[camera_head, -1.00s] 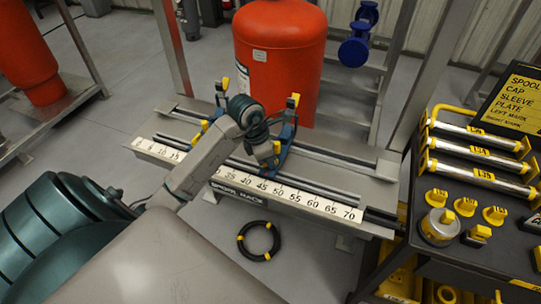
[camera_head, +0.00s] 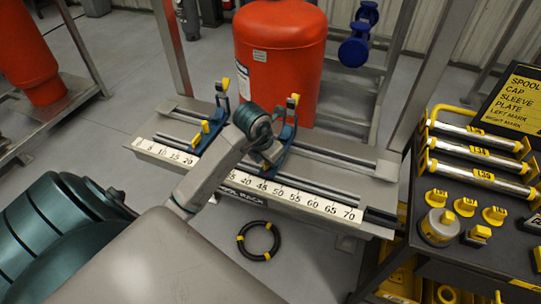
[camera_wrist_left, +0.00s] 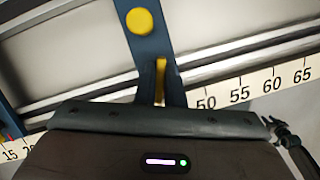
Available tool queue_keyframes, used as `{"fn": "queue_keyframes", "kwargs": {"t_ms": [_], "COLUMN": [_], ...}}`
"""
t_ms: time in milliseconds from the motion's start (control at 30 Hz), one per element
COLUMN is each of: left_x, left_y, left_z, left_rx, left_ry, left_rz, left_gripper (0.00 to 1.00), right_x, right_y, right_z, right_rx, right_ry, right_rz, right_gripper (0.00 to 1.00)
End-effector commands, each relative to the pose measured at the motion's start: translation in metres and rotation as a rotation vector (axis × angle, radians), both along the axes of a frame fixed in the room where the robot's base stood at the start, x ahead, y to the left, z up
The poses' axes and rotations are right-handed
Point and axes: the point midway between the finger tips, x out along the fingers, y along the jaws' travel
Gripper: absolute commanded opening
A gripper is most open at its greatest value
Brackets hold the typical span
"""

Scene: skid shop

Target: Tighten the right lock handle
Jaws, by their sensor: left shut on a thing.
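The blue right stand (camera_head: 286,134) stands upright on the rack rails, with a yellow piece (camera_head: 293,101) at its top. My left gripper (camera_head: 268,158) is at the foot of this stand, on its front side. In the left wrist view the stand (camera_wrist_left: 150,50) rises ahead, and the yellow right lock handle (camera_wrist_left: 160,80) shows upright at its base, just beyond the gripper body. The gripper is shut on the handle; its fingertips are mostly hidden. The blue left stand (camera_head: 219,105) has its own yellow lock handle (camera_head: 204,132). My right gripper is out of view.
The rack's front edge carries a white number scale (camera_head: 300,203). A red tank (camera_head: 280,55) stands close behind the stands. A black cart (camera_head: 455,180) with yellow-ended bars is at the right. A black coil (camera_head: 258,241) lies on the floor.

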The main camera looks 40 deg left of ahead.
Motion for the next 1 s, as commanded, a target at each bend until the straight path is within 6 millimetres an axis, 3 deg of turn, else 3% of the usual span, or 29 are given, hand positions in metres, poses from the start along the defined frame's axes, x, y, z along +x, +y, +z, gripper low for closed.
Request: {"fn": "queue_keyframes", "kwargs": {"t_ms": [267,600,1000], "left_x": [-0.0007,-0.0008,-0.0006], "left_y": [-0.0002,-0.0007,-0.0003], "left_z": [-0.0009,-0.0007,-0.0025], "left_rx": [-0.001,-0.001,0.0], "left_ry": [0.003,0.004,0.004], "left_rz": [0.014,0.307,0.32], "left_gripper": [0.0,0.0,0.0], "right_x": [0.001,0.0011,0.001], "right_y": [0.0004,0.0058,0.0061], "right_z": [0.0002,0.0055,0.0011], "right_rx": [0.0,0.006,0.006], "right_ry": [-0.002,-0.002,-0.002], "right_rz": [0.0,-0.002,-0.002], "right_gripper": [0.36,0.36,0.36]}}
